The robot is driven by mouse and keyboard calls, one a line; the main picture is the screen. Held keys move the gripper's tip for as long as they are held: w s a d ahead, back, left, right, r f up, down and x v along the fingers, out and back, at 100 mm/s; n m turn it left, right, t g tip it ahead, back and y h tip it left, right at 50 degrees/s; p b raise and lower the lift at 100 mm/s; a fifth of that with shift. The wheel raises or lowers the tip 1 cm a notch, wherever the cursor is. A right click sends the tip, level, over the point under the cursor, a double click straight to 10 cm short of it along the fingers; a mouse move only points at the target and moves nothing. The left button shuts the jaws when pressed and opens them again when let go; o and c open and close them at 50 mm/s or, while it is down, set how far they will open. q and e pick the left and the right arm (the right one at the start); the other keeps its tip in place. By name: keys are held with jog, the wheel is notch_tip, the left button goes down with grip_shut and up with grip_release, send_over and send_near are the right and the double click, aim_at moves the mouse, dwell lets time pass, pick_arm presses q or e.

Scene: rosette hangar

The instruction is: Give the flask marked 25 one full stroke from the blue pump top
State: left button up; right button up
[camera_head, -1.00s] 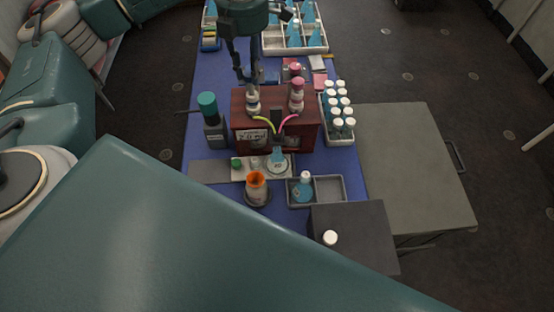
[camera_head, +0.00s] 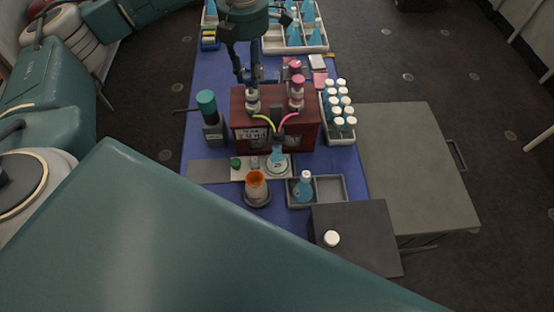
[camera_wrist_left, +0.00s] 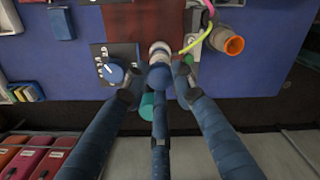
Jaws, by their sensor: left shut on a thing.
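A red-brown pump box (camera_head: 248,116) stands mid-table with two pump columns on top. The right one has a pink-red top (camera_head: 298,80). The left column (camera_head: 253,105) feeds a yellow tube; its blue top (camera_wrist_left: 160,77) shows between my fingers in the left wrist view. My left gripper (camera_head: 249,80) comes from above and is shut on that blue top. A conical flask with blue liquid (camera_head: 277,165) stands in front of the box below the tube ends, on a pale plate. Its mark is too small to read surely. My right gripper is not in view.
A teal-capped bottle (camera_head: 208,112) stands left of the box, a rack of white-capped vials (camera_head: 326,130) right. An orange-rimmed vessel (camera_head: 256,190) and a grey tray (camera_head: 330,190) with a white-capped blue flask (camera_head: 304,188) are in front. A dial (camera_wrist_left: 112,72) shows beside the pump.

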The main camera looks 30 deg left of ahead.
pick_arm(q)
jog(key=shift+f+b, duration=0.45)
jog(key=shift+f, duration=0.25)
jog(key=o, duration=0.8)
jog(key=shift+o, duration=0.2)
jog(key=shift+r, duration=0.1)
jog(key=shift+r+p, duration=2.35)
jog(key=shift+r, duration=1.15)
